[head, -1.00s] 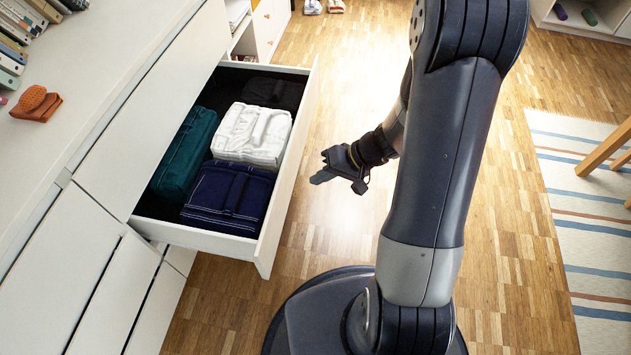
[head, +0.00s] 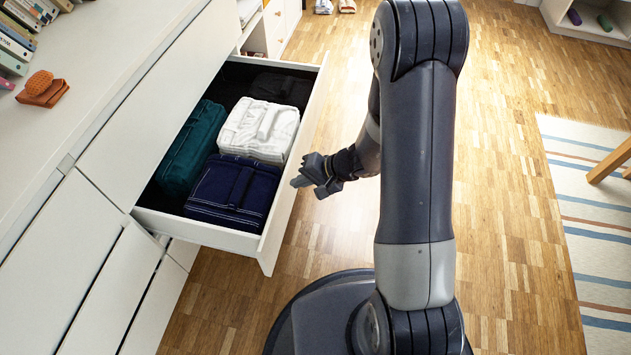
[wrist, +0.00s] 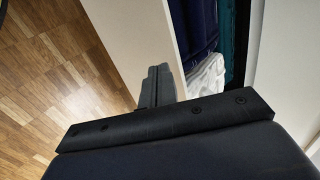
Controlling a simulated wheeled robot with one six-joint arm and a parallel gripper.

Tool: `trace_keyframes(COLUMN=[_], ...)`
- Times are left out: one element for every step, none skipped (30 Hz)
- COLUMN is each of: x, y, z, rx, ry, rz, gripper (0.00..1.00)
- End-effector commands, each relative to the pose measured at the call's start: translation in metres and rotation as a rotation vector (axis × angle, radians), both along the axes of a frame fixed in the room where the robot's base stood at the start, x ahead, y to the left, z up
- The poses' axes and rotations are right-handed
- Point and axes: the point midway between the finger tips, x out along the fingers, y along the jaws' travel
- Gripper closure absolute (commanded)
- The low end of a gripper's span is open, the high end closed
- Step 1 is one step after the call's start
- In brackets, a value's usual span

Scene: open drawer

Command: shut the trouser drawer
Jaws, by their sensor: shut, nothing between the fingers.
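The trouser drawer (head: 267,240) is pulled out of the white cabinet on the left in the head view. It holds folded trousers: teal (head: 192,150), white (head: 258,130), navy (head: 233,194) and a dark pair at the back. My gripper (head: 296,182) is shut and empty, just outside the drawer front, pointing left towards it. In the wrist view the shut fingers (wrist: 158,85) are close to the white drawer front (wrist: 135,40), with the trousers beyond it. I cannot tell whether the fingertips touch the front.
The cabinet top (head: 75,115) carries books (head: 20,40) and a small orange-brown item (head: 42,90). Wooden floor (head: 500,200) is clear around my base. A striped rug (head: 590,220) with a wooden leg on it lies at the right.

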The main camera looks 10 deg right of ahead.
Motion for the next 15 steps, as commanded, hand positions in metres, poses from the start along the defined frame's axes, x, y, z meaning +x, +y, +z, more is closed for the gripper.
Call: trace_keyframes(x=[0.0013, 0.002, 0.0027, 0.0031, 0.0035, 0.0038, 0.0041, 0.0041, 0.0042, 0.0042, 0.0042, 0.0042, 0.0042, 0.0042, 0.0042], y=[0.0045, 0.0065, 0.0086, 0.0097, 0.0105, 0.0111, 0.0115, 0.0116, 0.0117, 0.0116, 0.0116, 0.0116, 0.0116, 0.0115, 0.0115], z=[-0.0001, 0.0, 0.0, 0.0001, 0.0001, 0.0002, 0.0002, 0.0002, 0.0002, 0.0002, 0.0002, 0.0003, 0.0003, 0.0002, 0.0002], rx=[0.0, 0.001, 0.001, 0.001, 0.0, 0.0, 0.0, 0.0, 0.0, 0.0, 0.0, 0.0, 0.0, 0.0, 0.0], ry=[0.0, 0.0, 0.0, 0.0, 0.001, 0.0, 0.0, 0.0, 0.0, 0.0, 0.0, 0.0, 0.0, 0.0, 0.0], rz=[0.001, 0.001, 0.001, 0.001, 0.001, 0.0, 0.0, 0.0, 0.0, 0.0, 0.0, 0.0, 0.0, 0.0, 0.0], gripper=[1.0, 1.0, 1.0, 1.0, 1.0, 1.0, 1.0, 1.0, 1.0, 1.0, 1.0, 1.0, 1.0, 1.0, 1.0])
